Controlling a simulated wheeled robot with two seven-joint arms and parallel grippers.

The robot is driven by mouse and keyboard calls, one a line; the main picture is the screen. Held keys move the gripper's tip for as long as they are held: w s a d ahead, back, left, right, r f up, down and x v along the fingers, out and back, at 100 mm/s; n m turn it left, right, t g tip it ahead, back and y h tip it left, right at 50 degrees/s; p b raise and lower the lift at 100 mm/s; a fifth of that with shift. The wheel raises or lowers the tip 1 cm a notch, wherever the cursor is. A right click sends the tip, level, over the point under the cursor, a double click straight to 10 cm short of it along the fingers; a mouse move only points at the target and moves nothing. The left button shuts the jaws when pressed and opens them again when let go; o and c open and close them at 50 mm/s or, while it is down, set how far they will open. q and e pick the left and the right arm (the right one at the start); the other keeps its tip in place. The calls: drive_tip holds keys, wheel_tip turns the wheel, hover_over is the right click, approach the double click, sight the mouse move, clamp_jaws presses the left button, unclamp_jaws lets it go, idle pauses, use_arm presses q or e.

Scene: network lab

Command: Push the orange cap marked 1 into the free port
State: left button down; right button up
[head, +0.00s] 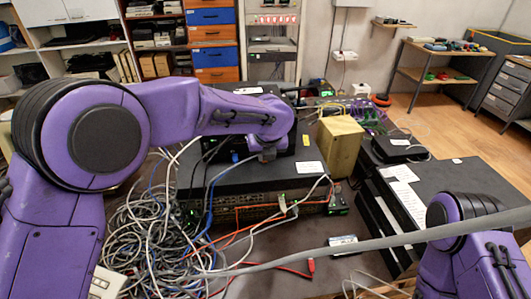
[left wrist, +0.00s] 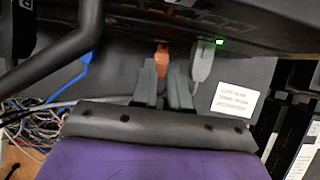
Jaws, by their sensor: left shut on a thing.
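An orange cap (left wrist: 162,56) shows between the fingertips of my left gripper (left wrist: 162,76) in the left wrist view. The gripper is shut on it, and the cap's far end points at the lower edge of a dark device (left wrist: 255,32). The number on the cap is not legible. I cannot tell whether the cap touches the device, and the free port is not visible. A grey plug (left wrist: 203,62) beside a green light sits just right of the cap. In the head view my left arm reaches over the black equipment box and the cap is hidden. My right gripper is out of view.
A blue cable (left wrist: 75,75) hangs left of the fingers, and a white label (left wrist: 236,102) lies to their right. In the head view, tangled cables (head: 150,225) lie at left, a yellow box (head: 340,143) stands at the back, and a thick grey cable (head: 400,240) crosses the front.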

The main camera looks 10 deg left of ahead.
use_arm(q)
drive_tip(key=shift+w+a+p, duration=0.15)
drive_tip(key=shift+w+p, duration=0.35)
drive_tip(key=shift+p, duration=0.35)
idle(0.8)
drive_tip(key=c, duration=1.1)
unclamp_jaws()
drive_tip(key=shift+o, duration=0.3)
drive_tip(key=shift+s+a, duration=0.1)
drive_tip(key=shift+a, duration=0.1)
drive_tip(key=shift+d, duration=0.2)
drive_tip(key=shift+r, duration=0.1)
